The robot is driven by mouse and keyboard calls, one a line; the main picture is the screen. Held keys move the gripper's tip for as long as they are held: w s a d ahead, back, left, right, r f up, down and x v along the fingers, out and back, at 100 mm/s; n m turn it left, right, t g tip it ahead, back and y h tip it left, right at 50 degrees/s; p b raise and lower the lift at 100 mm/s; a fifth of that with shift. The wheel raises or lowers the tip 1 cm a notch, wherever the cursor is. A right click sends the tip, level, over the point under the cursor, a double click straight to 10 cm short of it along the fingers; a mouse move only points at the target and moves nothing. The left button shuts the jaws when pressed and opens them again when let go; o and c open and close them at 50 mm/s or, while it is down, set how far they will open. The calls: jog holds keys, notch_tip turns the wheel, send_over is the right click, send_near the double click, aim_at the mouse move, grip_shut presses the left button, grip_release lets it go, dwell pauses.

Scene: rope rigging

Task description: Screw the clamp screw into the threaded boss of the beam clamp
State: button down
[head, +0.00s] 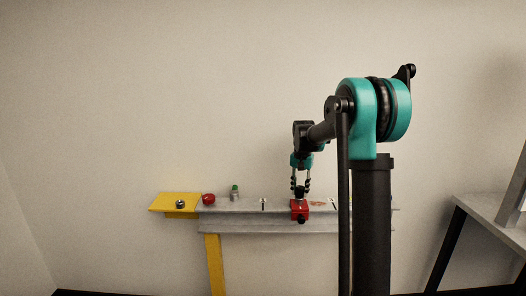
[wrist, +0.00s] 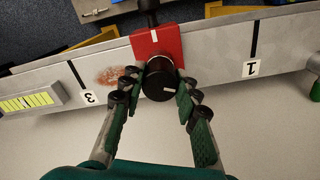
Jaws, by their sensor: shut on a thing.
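The red beam clamp (head: 299,213) sits on the grey beam (head: 245,206); it also shows in the wrist view (wrist: 168,42). How deep the screw sits in the boss cannot be seen. A second black knob (wrist: 148,12) sticks out of the clamp's front side.
A red item (head: 208,198) and a green-topped item (head: 235,192) stand left, near a yellow ledge (head: 163,203). A grey table (head: 480,213) stands right.

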jog(key=shift+m, duration=0.6)
jog(key=m, duration=0.5)
jog(key=shift+m, duration=0.3)
jog(key=shift+m, duration=0.3)
jog(key=m, duration=0.5)
jog(key=shift+m, duration=0.4)
